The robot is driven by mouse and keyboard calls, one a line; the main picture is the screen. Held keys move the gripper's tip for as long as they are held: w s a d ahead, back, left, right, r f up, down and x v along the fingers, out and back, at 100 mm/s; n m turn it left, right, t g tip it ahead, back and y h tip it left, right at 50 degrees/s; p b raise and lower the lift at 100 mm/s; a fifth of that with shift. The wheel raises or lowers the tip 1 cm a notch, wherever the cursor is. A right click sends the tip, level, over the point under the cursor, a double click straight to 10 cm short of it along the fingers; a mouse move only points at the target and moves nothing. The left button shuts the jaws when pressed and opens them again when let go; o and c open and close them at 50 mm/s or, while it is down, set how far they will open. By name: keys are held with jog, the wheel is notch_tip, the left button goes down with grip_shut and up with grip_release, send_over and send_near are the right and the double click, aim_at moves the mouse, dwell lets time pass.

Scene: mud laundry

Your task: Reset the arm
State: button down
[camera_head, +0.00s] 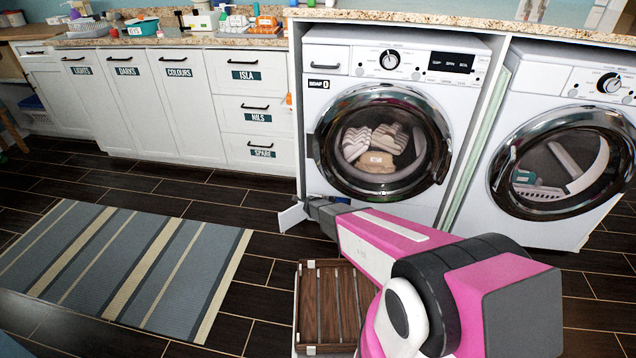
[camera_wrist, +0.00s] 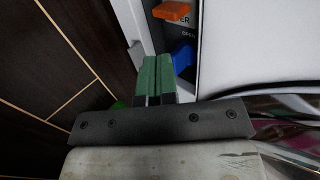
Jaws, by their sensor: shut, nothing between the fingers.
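My arm is pink and black and reaches from the lower right of the head view toward the foot of the left washing machine (camera_head: 370,130). My gripper (camera_head: 312,205) is low in front of that machine, beside a small white flap (camera_head: 291,217) that stands out from its base. In the wrist view my gripper (camera_wrist: 153,78) shows two green finger pads pressed together with nothing between them. Just beyond the fingertips are an orange part (camera_wrist: 172,11) and a blue part (camera_wrist: 183,56) by a partly readable label ending "OPEN". Whether the fingers touch anything is unclear.
A second front-loading machine (camera_head: 565,150) stands at the right. White labelled cabinets (camera_head: 180,100) line the left under a granite counter (camera_head: 180,41). A striped rug (camera_head: 120,265) and a slatted wooden tray-like item (camera_head: 325,310) lie on the dark floor. Open floor lies between rug and cabinets.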

jog(key=s+r+n+y, duration=0.35)
jog(key=r+n, duration=0.25)
jog(key=r, duration=0.5)
jog(key=s+r+n+y, duration=0.2)
jog(key=r+n+y, duration=0.25)
jog(key=r, duration=0.55)
jog(key=s+d+r+n+g+h, duration=0.2)
jog(key=s+d+r+n+g, duration=0.1)
jog(key=s+d, duration=0.3)
jog(key=s+d+r+n+g+h, duration=0.2)
jog(key=s+d+r+n+g, duration=0.1)
jog(key=s, duration=0.8)
jog(key=s+d+r+n+g+h, duration=0.2)
jog(key=s+d+r, duration=0.3)
jog(key=s+d, duration=0.3)
jog(key=shift+s+d+r+n+g, duration=0.35)
jog(key=shift+n+g, duration=0.25)
jog(key=shift+n, duration=0.25)
jog(key=shift+f, duration=0.1)
